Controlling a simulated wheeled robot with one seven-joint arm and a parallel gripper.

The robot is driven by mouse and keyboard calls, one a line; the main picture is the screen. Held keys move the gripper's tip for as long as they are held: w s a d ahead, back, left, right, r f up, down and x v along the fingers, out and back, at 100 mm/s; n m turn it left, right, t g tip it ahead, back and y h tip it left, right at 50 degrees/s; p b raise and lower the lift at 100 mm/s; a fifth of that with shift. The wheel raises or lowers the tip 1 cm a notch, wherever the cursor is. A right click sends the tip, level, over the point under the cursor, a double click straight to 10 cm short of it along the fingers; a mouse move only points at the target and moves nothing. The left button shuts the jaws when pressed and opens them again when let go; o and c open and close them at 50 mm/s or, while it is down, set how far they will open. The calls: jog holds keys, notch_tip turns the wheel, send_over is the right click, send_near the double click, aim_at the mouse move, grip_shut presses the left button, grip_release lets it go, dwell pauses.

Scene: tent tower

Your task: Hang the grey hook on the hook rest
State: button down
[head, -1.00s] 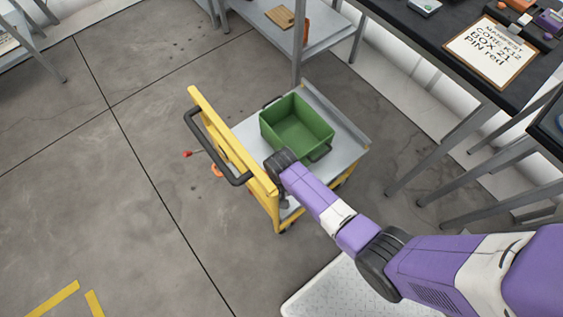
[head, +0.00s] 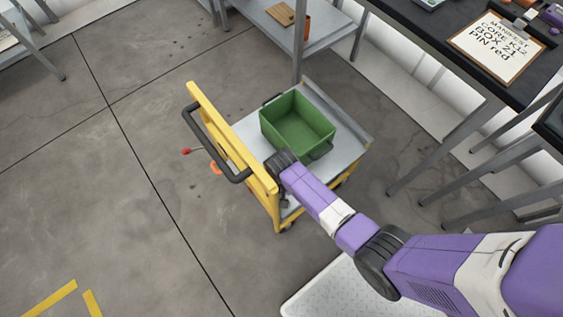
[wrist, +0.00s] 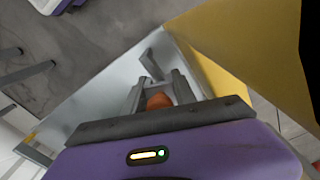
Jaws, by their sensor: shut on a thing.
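My gripper (wrist: 157,84) is in the wrist view, with its two grey fingers close together. A grey bent piece (wrist: 152,62), which looks like the grey hook, sticks out just beyond the fingertips. An orange part (wrist: 159,101) shows between the fingers, and the gripper is shut on the piece. In the head view my arm reaches down to the cart beside its yellow end panel, and the arm hides the fingers and hook. I cannot clearly make out the hook rest in either view.
The yellow end panel (head: 222,128) of the cart has a black handle (head: 203,143); in the wrist view it stands close at right. A green crate (head: 297,122) sits on the grey cart top. A red-tipped rod (head: 186,151) and an orange piece (head: 215,168) show beyond the panel.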

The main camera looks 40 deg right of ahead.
jog(key=shift+s+f, duration=0.25)
jog(key=shift+s, duration=0.15)
jog(key=c, duration=0.9)
grip_release()
jog(key=shift+w, duration=0.1)
jog(key=shift+w+r, duration=0.1)
jog(key=shift+r, duration=0.1)
jog(key=shift+r, duration=0.3)
notch_tip(320, 180, up, 7)
jog(key=shift+p, duration=0.95)
